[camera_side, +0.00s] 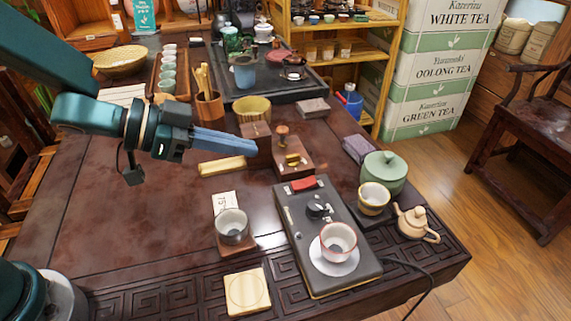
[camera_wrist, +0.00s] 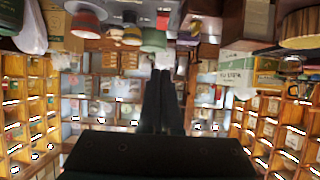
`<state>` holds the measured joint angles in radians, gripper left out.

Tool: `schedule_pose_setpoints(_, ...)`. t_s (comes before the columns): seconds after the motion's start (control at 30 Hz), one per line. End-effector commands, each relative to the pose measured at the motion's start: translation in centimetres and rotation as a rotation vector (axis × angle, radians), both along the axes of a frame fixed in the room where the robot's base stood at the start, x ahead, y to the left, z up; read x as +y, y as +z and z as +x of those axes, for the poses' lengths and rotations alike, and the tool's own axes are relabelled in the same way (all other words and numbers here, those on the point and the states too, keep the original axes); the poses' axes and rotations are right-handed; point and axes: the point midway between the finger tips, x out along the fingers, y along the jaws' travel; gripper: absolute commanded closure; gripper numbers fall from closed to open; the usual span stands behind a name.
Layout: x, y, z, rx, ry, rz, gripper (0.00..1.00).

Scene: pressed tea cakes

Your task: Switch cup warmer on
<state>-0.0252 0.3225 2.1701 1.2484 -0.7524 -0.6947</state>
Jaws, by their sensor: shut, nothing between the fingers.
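The cup warmer (camera_side: 359,279) is a dark box at the front right of the table in the side view. A red switch (camera_side: 303,184) sits at its far end, with a black knob (camera_side: 318,206) nearer its middle. I cannot tell the switch's position. A white cup with a red rim (camera_side: 339,240) stands on a white saucer (camera_side: 325,266) on the warmer's near end. My gripper (camera_side: 250,147) is shut and empty, in the air left of and beyond the warmer, apart from it. Its closed fingers (camera_wrist: 164,75) also show in the wrist view, where the warmer cannot be made out.
A grey cup (camera_side: 232,228) stands on a wooden coaster left of the warmer. A square wooden coaster (camera_side: 247,292) lies in front. A green lidded pot (camera_side: 384,169), another cup (camera_side: 373,198) and a small teapot (camera_side: 414,222) are on the right. The table's left part is clear.

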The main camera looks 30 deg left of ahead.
Motion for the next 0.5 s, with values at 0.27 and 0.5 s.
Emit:
schedule_pose_setpoints(0.27, 0.06, -0.17, -0.01, 0.005, 0.003, 0.001, 1.00)
schedule_pose_setpoints(0.5, -0.52, -0.61, 0.56, 0.007, 0.002, 0.000, 1.00)
